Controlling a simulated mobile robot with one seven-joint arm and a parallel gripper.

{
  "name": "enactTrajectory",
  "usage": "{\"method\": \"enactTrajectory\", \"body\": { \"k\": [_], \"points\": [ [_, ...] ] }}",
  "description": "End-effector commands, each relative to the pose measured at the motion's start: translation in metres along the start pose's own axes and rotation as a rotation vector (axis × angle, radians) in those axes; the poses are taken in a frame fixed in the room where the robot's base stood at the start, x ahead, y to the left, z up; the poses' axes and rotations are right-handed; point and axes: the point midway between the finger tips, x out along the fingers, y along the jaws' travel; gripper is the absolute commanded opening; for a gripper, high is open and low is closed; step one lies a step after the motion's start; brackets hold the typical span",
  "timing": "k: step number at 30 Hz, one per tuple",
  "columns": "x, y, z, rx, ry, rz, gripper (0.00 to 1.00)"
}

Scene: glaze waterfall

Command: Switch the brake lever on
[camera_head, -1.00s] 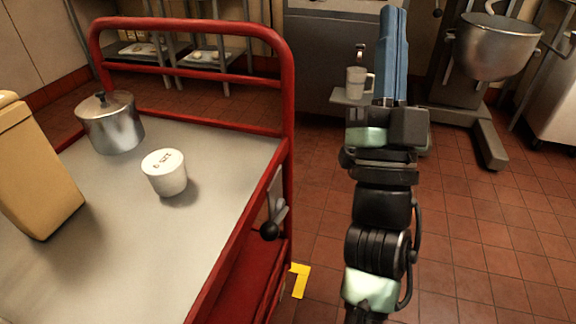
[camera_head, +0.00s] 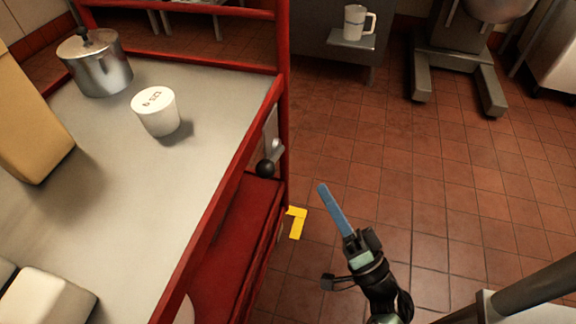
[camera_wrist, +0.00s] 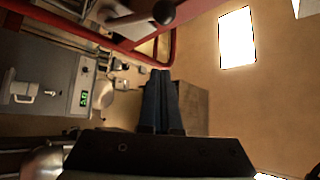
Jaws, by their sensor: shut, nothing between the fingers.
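The brake lever (camera_head: 276,153) is a metal arm with a black ball knob, mounted on a grey plate at the right side of the red cart (camera_head: 284,100). Its knob points down and toward the camera in the head view. The lever also shows at the top of the wrist view (camera_wrist: 130,20), knob to the right. My gripper (camera_head: 322,187) has long blue fingers, shut and empty. It is in front of the cart's right side, right of and below the knob in the head view, apart from it. In the wrist view the shut fingertips (camera_wrist: 160,75) are below the lever.
On the cart top stand a lidded metal pot (camera_head: 95,65), a white tub (camera_head: 157,111) and a tan container (camera_head: 30,125). A yellow floor mark (camera_head: 297,222) lies beside the cart. A mixer (camera_head: 455,65) and a shelf with a white mug (camera_head: 355,22) stand behind.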

Motion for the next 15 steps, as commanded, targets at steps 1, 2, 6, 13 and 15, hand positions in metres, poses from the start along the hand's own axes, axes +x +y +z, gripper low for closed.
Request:
{"method": "enactTrajectory", "body": {
  "k": [1,2,6,13,15],
  "points": [
    [0.002,0.000,0.000,-0.001,-0.001,-0.001,0.00],
    [0.004,0.000,0.000,-0.001,-0.001,-0.002,0.00],
    [0.019,0.000,0.001,-0.003,-0.003,-0.004,0.00],
    [0.067,0.001,0.002,-0.004,-0.004,-0.007,0.00],
    [0.082,0.001,0.002,-0.005,-0.003,-0.006,0.00]
  ]
}}
